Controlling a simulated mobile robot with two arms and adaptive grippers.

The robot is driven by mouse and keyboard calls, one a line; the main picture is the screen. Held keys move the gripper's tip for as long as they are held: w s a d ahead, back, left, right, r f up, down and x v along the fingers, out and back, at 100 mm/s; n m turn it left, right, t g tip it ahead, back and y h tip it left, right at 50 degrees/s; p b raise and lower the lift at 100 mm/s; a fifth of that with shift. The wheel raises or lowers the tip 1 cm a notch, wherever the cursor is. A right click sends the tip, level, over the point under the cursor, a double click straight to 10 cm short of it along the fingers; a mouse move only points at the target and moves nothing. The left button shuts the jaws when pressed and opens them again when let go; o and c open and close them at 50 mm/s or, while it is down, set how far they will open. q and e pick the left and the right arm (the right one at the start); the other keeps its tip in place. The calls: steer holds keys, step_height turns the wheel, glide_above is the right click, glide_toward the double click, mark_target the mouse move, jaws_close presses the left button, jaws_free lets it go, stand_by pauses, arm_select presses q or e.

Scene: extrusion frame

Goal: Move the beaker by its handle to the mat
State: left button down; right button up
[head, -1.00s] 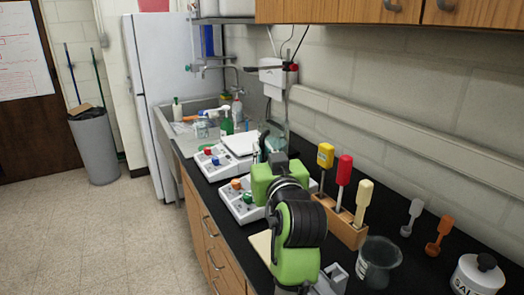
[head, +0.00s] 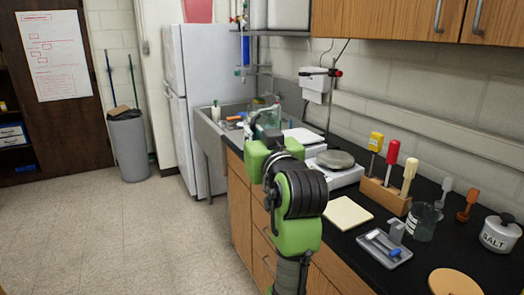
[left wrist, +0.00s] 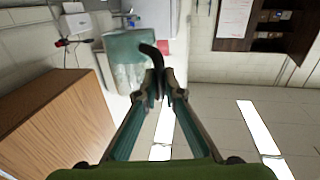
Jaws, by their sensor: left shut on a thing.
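The beaker is a clear, teal-tinted vessel (left wrist: 125,62) with a dark curved handle (left wrist: 152,52) in the left wrist view. My left gripper (left wrist: 157,84) is shut on that handle, and the beaker hangs clear of any surface. In the head view the beaker (head: 266,115) shows small beyond my left gripper (head: 268,137), partly hidden by the gripper and arm. A cream square mat (head: 347,213) lies bare on the black counter, right of my left arm. A round tan disc (head: 455,283) lies at the counter's near right. My right gripper is out of view.
Another glass beaker (head: 421,222) stands by the wooden tool rack (head: 383,196). A grey tray (head: 384,249), a salt jar (head: 500,233) and a hotplate (head: 335,168) are on the counter. The sink (head: 212,135) is behind; open floor (head: 150,235) lies left.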

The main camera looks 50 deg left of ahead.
arm_select(q)
steer(key=shift+s+a+r, duration=0.6)
steer(key=shift+s+r, duration=0.6)
steer(key=shift+r, duration=2.5)
steer(key=w+d+f+m+t+h, duration=0.4)
steer(key=w+d+f, duration=0.1)
steer(key=d+f, duration=0.25)
steer(key=w+d+f+m+t+h, duration=0.4)
steer(key=d+f, duration=0.2)
steer(key=f, duration=0.3)
steer(key=s+d+f+m+t+h, duration=0.1)
steer(key=s+d+f+h, duration=0.3)
steer(key=d+f, duration=0.4)
steer(key=s+d+f+m+h, duration=0.4)
steer(key=s+d+f+h, duration=0.1)
steer(key=d+f, duration=0.4)
steer(key=shift+f+t, duration=0.35)
steer(key=shift+t, duration=0.05)
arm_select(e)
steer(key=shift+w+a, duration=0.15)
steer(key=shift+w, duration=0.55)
